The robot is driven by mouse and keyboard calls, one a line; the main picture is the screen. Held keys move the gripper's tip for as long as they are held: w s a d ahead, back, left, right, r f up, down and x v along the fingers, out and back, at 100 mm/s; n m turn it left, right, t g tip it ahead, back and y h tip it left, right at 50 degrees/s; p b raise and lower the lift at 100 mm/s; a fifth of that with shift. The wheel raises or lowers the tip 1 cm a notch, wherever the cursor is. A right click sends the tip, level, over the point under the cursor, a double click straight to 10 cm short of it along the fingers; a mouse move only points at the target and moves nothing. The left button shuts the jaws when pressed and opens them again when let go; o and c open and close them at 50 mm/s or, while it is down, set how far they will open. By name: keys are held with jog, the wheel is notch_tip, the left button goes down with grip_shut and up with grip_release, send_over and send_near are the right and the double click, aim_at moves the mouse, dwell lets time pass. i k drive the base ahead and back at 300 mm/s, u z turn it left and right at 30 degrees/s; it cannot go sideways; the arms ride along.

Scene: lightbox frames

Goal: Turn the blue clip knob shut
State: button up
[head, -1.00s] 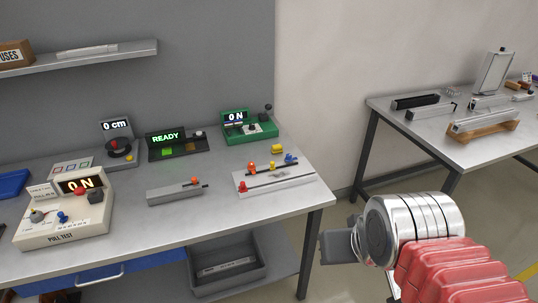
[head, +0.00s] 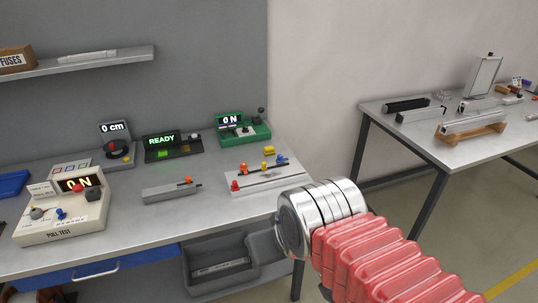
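Two blue knobs show, and I cannot tell which one is the clip knob. One blue knob (head: 282,160) is at the far right end of the pale lightbox fixture (head: 262,183), near red, orange and yellow knobs. Another blue knob (head: 60,214) is on the front of the cream pull test box (head: 62,226) at the left. Both are too small to tell whether they are turned shut. My arm's silver wrist and red sleeve are in front of the bench's right corner. My gripper's fingers are hidden.
A grey bar with an orange knob (head: 172,191) lies between the box and the fixture. Behind stand a READY display (head: 162,146) and a green 0 N meter (head: 242,130). A grey bin (head: 225,265) is below the bench. The bench front between box and fixture is clear.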

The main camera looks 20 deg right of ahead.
aim_at(280, 159)
jog(key=z, duration=0.05)
jog(key=i, duration=1)
jog(key=u, duration=0.05)
